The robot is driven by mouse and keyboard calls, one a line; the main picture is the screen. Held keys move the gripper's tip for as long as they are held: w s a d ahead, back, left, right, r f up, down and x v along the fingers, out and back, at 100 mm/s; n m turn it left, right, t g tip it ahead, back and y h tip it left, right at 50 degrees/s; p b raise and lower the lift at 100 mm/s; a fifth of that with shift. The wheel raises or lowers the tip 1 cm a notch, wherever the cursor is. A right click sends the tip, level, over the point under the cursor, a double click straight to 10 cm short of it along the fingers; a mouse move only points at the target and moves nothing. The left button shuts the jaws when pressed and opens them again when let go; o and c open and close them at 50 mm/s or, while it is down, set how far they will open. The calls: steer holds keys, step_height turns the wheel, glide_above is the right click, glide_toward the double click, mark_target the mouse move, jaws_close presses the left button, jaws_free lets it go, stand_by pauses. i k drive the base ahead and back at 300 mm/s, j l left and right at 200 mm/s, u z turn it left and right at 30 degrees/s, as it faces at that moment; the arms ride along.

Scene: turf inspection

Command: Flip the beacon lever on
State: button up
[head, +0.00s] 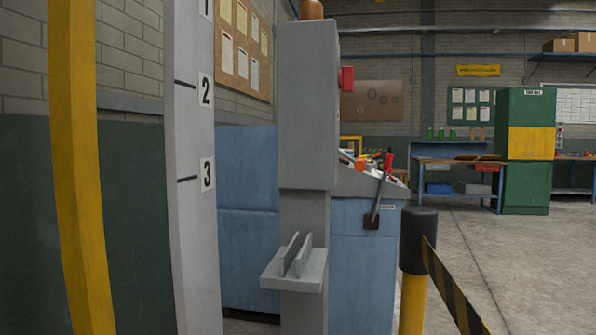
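A lever with a red grip (388,161) and a grey shaft rises from a dark mount (371,222) on the side of a blue console (357,265). The lever points up and leans slightly right. No label on it can be read, so I cannot tell if it is the beacon lever. An amber dome (311,9), perhaps the beacon, sits on top of a grey post (308,110), cut by the top edge. My gripper is not in view.
A black-topped yellow barrier post (418,240) with a striped belt (455,290) stands right of the console. A grey ledge (292,283) with two upright plates juts from the post. A numbered white upright (190,200) and yellow pole (78,170) stand left. Floor is open at right.

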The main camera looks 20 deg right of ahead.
mark_target(359, 166)
steer(key=k+l, duration=0.1)
steer(key=l, duration=1.05)
steer(key=l+u, duration=0.2)
steer(key=k+j, duration=0.05)
